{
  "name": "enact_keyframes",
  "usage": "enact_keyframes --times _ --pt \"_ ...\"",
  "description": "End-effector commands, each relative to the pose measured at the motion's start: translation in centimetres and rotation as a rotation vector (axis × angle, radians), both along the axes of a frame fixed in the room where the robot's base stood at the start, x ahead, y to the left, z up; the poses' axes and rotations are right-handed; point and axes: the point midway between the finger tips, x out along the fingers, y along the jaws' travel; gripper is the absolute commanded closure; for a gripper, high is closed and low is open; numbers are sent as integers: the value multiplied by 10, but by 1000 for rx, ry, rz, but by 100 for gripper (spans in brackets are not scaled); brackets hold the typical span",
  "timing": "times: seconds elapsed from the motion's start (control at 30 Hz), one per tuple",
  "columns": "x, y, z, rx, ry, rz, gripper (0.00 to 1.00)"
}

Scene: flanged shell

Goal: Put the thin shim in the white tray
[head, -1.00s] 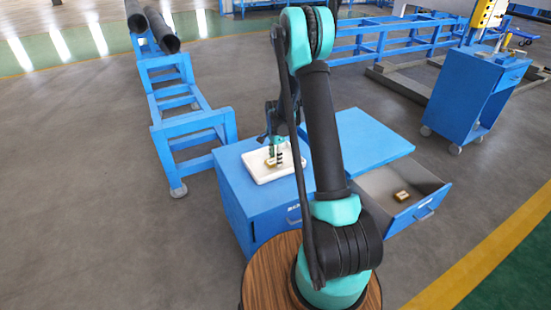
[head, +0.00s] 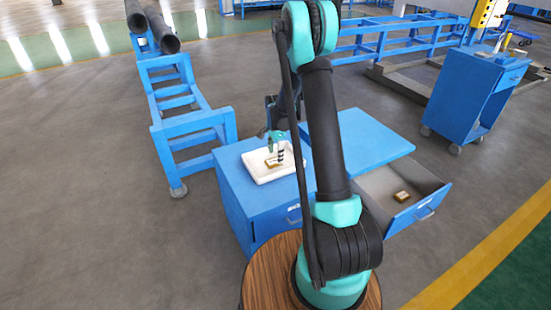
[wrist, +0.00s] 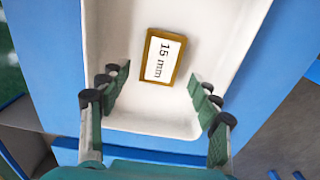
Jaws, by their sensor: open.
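A brass-edged shim with a white "15 mm" label (wrist: 161,59) lies flat in the white tray (wrist: 108,25), and it also shows in the head view (head: 272,161). The white tray (head: 262,179) sits on the left part of the blue cabinet top. My gripper (wrist: 157,84) is open and empty, its fingers apart on either side of the tray's near end, with the shim beyond them. In the head view my gripper (head: 279,146) is over the tray, partly hidden by my arm. A second small brass-edged block (head: 401,196) lies in the open drawer; its label is unreadable.
The open drawer (head: 428,207) sticks out at the cabinet's right. The blue cabinet top (head: 365,140) is bare right of the tray. A blue rack (head: 183,105) with dark pipes stands at left, and a blue cart (head: 470,95) at far right.

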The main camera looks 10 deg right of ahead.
Motion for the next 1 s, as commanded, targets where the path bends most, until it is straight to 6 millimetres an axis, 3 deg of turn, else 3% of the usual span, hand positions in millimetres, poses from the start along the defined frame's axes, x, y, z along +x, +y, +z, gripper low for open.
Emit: enact_keyframes --times 0.3,0.67,0.83,1.0 --pt "-1 0 66 0 0 0 37" --pt "-5 -1 102 1 -6 18 37" --pt "-39 -6 124 -1 -46 151 37" --pt "-95 -13 149 -15 -111 372 37"
